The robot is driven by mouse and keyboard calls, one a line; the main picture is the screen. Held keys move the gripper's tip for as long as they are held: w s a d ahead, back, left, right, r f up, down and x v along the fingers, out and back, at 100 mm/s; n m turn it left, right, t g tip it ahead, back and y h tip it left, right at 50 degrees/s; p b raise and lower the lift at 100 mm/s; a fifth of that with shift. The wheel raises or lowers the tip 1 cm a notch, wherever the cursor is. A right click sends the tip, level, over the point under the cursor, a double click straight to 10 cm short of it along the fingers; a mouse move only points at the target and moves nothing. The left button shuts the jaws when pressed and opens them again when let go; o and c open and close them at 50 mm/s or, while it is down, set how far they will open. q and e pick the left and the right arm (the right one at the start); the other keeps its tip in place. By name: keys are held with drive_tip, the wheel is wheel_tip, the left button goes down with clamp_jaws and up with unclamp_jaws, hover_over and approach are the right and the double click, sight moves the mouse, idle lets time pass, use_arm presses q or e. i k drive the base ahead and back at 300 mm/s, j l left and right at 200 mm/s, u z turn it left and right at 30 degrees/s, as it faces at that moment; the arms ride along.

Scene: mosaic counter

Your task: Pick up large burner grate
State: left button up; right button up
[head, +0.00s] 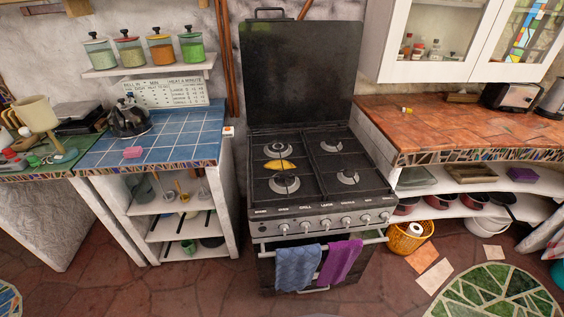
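Black burner grates lie on top of the dark stove (320,210), one over the left burners (284,182) and one over the right burners (348,176). I cannot tell which grate is the large one. A yellow, banana-shaped object (279,165) lies at the left grate, between its front and back burners. Both grates appear to lie flat in place. Neither of my grippers is in view.
The stove's dark lid (300,72) stands upright behind the grates. A blue towel (297,267) and a purple towel (340,261) hang on the oven handle. A blue-tiled counter (180,137) is at left, a terracotta-tiled counter (450,122) at right. A basket (402,243) stands on the floor.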

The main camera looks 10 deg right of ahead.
sight(322, 195)
drive_tip(key=i+j+z, duration=0.25)
drive_tip(key=j+z, duration=0.2)
drive_tip(key=j, duration=0.2)
drive_tip(key=i+j+z, duration=0.15)
drive_tip(key=j+z, duration=0.25)
drive_tip(key=j, duration=0.3)
drive_tip(key=j+z, duration=0.45)
drive_tip(key=j, duration=0.3)
drive_tip(key=j+z, duration=0.45)
drive_tip(key=j, duration=0.3)
